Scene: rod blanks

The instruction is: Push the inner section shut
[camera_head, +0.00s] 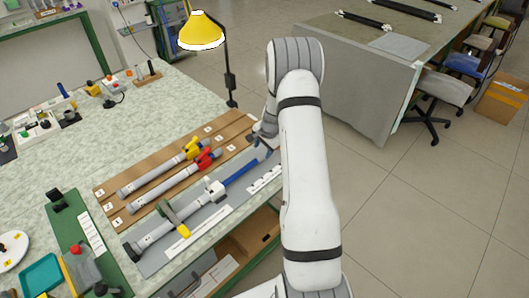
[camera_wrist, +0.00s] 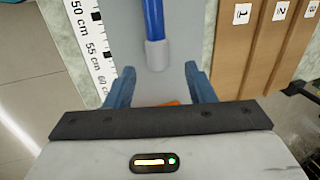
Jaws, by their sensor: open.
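The telescopic rod lies on a grey board (camera_head: 160,262) along the bench's front edge. It has a grey outer tube (camera_head: 158,233), a white collar (camera_head: 214,188) and a blue inner section (camera_head: 242,170), which sticks out of the collar toward my gripper (camera_head: 263,142). In the wrist view the blue inner section (camera_wrist: 153,18) ends in a grey cap (camera_wrist: 156,54). My gripper (camera_wrist: 160,68) is open, and the cap shows between its two blue fingers. I cannot tell whether they touch it. Part of an orange thing (camera_wrist: 160,103) shows below the cap.
A brown slotted board (camera_head: 112,182) behind holds grey rods with a yellow collar (camera_head: 193,149) and a red collar (camera_head: 206,160). A ruler strip (camera_wrist: 90,45) lies beside the rod. A yellow lamp (camera_head: 201,32) stands at the back. Open floor lies right of the bench.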

